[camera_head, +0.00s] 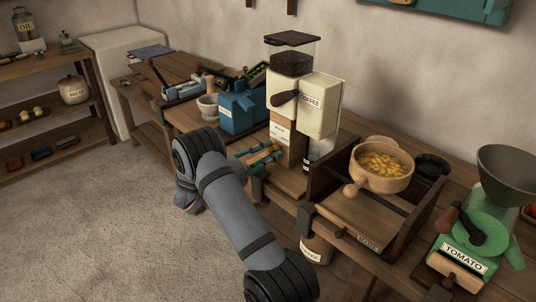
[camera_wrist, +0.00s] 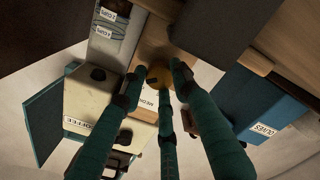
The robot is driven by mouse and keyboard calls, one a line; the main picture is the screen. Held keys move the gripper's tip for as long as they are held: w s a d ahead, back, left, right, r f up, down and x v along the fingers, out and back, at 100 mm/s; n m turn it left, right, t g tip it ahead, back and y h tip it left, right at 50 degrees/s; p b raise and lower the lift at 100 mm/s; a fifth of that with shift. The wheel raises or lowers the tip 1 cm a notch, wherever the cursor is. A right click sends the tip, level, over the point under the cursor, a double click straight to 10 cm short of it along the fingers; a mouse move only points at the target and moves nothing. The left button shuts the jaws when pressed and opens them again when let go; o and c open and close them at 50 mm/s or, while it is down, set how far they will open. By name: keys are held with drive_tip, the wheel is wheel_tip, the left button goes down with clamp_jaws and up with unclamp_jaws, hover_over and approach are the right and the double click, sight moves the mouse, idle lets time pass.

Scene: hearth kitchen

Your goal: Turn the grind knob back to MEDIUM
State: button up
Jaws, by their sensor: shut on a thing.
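The coffee grinder (camera_head: 320,95) stands on the bench, with a cream body, a dark hopper and a wooden lower part. In the wrist view its cream COFFEE side (camera_wrist: 97,92) is at the left. The grind knob (camera_wrist: 156,67) is a round brass-coloured piece on the wooden face, partly hidden by my fingers. A white label (camera_wrist: 145,104) beside it is partly covered; its word seems to begin with MED. My gripper (camera_wrist: 160,74) has its teal fingers closed around the knob. In the head view my gripper (camera_head: 262,157) is at the grinder's lower front; the knob is hidden there.
A blue box (camera_head: 240,110) stands close left of the grinder; it also shows at the right of the wrist view (camera_wrist: 262,100). A wooden tray with a bowl of yellow pieces (camera_head: 382,163) is to the right. A green TOMATO mill (camera_head: 480,245) stands further right.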

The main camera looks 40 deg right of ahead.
drive_tip(key=n, duration=0.5)
drive_tip(key=shift+p, duration=0.3)
drive_tip(key=shift+n+p, duration=0.55)
drive_tip(key=shift+n, duration=1.95)
drive_tip(key=o, duration=1.2)
drive_tip(key=shift+c, duration=0.2)
drive_tip(key=s+a, duration=0.1)
drive_tip(key=a, duration=1.1)
